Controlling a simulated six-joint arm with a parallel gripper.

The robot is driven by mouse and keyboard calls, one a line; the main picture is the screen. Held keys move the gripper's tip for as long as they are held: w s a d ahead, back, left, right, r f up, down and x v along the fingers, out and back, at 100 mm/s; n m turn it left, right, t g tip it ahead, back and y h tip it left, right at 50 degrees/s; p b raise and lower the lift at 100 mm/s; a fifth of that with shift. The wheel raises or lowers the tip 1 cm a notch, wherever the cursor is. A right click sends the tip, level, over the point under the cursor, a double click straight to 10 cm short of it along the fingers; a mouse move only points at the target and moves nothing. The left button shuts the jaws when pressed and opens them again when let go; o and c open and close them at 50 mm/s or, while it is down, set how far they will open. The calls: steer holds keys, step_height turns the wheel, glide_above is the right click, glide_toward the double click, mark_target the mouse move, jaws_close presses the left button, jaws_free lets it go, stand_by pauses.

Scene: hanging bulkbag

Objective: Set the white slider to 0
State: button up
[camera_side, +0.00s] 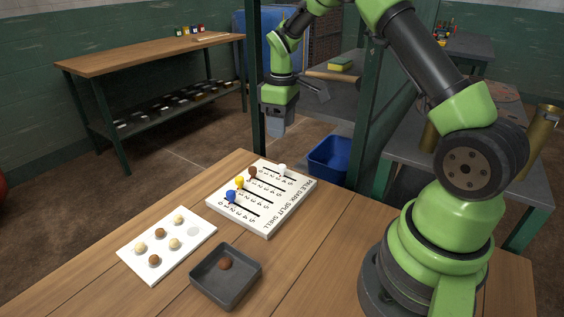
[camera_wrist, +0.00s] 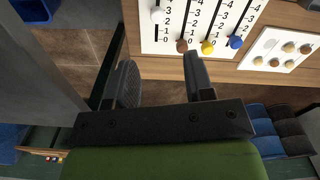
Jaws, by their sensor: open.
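The white slider board (camera_side: 265,222) lies on the wooden table, with several slots marked by numbers. Its white slider knob (camera_side: 282,170) stands up its slot, away from the 0 end; in the wrist view the white knob (camera_wrist: 156,15) appears near the 3 mark. The brown knob (camera_wrist: 182,45), yellow knob (camera_wrist: 208,47) and blue knob (camera_wrist: 236,42) sit at the 0 end of their slots. My gripper (camera_side: 275,128) is open and empty, raised beyond the board's far edge. In the wrist view its two fingers (camera_wrist: 162,68) are apart, with nothing between them.
A white tray (camera_side: 193,232) with several pale and brown round pieces lies left of the board. A dark square dish (camera_side: 206,288) holding a brown piece is in front. A blue bin (camera_side: 328,160) stands beyond the table. The space above the board is clear.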

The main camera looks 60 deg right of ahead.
mark_target(281, 165)
steer(key=f, duration=1.1)
steer(key=shift+d, duration=0.2)
steer(key=shift+w+r, duration=0.1)
steer(key=shift+w, duration=0.05)
jaws_close()
